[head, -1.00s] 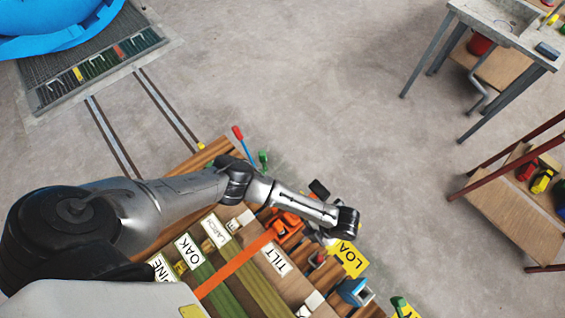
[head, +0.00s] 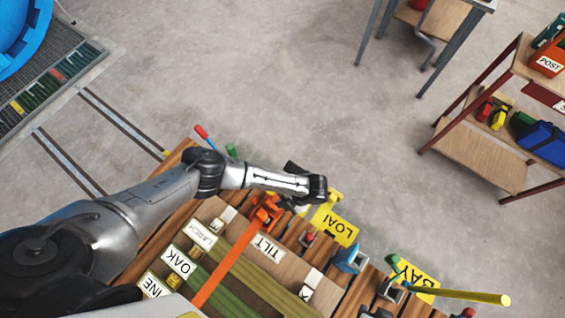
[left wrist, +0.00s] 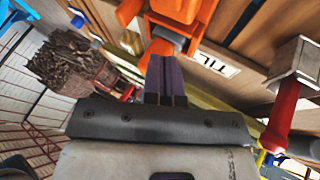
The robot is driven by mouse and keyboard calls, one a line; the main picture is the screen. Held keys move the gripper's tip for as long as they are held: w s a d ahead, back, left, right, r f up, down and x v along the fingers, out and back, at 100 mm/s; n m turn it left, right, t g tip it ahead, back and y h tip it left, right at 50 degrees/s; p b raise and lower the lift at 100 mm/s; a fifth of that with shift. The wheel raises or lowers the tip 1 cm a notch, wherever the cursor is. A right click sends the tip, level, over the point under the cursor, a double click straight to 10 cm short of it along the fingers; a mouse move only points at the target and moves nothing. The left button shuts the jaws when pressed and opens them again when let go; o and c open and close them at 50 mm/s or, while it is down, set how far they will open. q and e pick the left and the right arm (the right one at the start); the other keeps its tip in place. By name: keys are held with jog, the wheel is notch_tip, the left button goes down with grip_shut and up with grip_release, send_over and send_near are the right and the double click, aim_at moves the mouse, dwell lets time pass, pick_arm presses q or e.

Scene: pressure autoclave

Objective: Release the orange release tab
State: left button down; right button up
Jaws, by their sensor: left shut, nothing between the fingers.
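The orange buckle (head: 266,212) sits on the wooden deck at the end of an orange strap (head: 228,262). In the left wrist view the orange buckle body (left wrist: 182,8) is at the top, with an orange tab-like part (left wrist: 158,48) and a grey piece below it. My left gripper (head: 291,204) is just right of the buckle, partly hidden under my wrist. In the left wrist view its dark fingers (left wrist: 165,62) are shut and empty, with tips close to the orange tab; I cannot tell whether they touch. My right gripper is not in view.
A TILT label (head: 268,248), a yellow LOAD sign (head: 334,224), a blue clamp-like part (head: 350,260) and a green-and-yellow lever (head: 455,296) crowd the deck. A red handle (left wrist: 282,112) stands at right in the wrist view. A shelf (head: 485,160) stands at right.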

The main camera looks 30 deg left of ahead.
aim_at(255, 203)
pick_arm(q)
jog(key=x, duration=0.6)
jog(key=shift+s+a+f, duration=0.1)
jog(key=shift+s+f, duration=0.05)
jog(key=shift+f, duration=0.05)
jog(key=shift+a+p, duration=0.4)
jog(key=shift+a, duration=1.55)
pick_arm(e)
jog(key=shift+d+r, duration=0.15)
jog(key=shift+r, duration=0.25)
pick_arm(q)
jog(key=shift+a, duration=0.1)
